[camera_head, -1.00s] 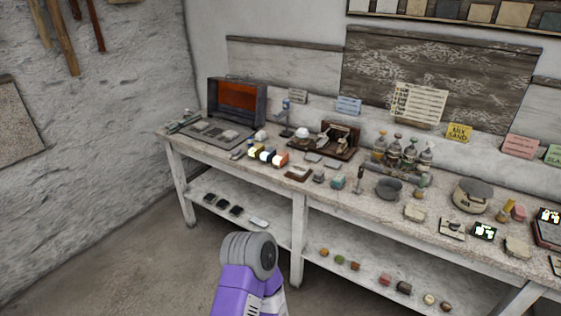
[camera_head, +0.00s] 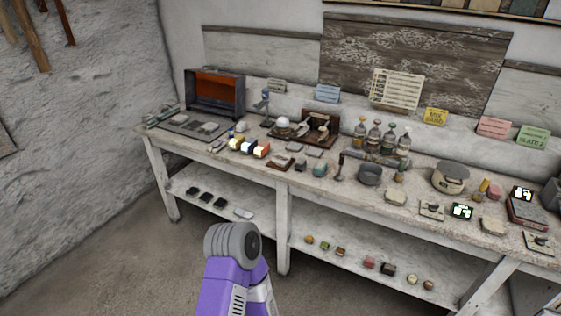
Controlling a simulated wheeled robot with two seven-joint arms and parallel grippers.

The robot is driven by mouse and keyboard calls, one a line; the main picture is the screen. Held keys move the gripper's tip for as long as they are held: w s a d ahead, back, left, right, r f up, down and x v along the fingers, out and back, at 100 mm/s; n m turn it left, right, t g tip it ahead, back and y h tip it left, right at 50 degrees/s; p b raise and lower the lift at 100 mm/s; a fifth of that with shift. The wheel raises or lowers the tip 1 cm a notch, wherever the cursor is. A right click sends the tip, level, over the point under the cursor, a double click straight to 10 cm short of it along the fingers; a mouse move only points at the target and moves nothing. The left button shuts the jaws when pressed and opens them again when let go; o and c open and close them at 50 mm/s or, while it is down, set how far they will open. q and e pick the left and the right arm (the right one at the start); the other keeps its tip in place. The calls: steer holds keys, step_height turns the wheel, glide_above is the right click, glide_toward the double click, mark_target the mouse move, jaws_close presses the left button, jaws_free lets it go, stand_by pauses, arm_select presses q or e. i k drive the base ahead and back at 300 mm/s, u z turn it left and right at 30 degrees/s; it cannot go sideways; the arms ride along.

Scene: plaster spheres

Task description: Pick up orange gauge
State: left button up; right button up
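A small orange block (camera_head: 263,149) with a pale face sits near the front edge of the workbench (camera_head: 222,158), at the right end of a short row of coloured blocks. It may be the orange gauge, but it is too small to be sure. A yellow block (camera_head: 235,144) and a dark blue block (camera_head: 249,146) with pale faces stand beside it. Neither of my grippers shows in the head view. Only a purple and grey link of one of my arms shows at the bottom, in front of the bench and apart from the blocks.
An orange-lined open box (camera_head: 216,92) stands at the bench's left end. A brown tray (camera_head: 322,139), bottles (camera_head: 375,135), a dark bowl (camera_head: 370,174) and a round scale-like device (camera_head: 450,176) crowd the top. The lower shelf (camera_head: 265,222) holds small pieces. The floor in front is clear.

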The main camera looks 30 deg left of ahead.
mark_target(264, 148)
steer(key=k, duration=1.1)
steer(key=u, duration=0.8)
steer(key=i, duration=0.35)
steer(key=u, duration=0.75)
steer(key=i, duration=1.65)
steer(key=z, duration=0.7)
steer(key=i, duration=1.05)
steer(key=z, duration=1.05)
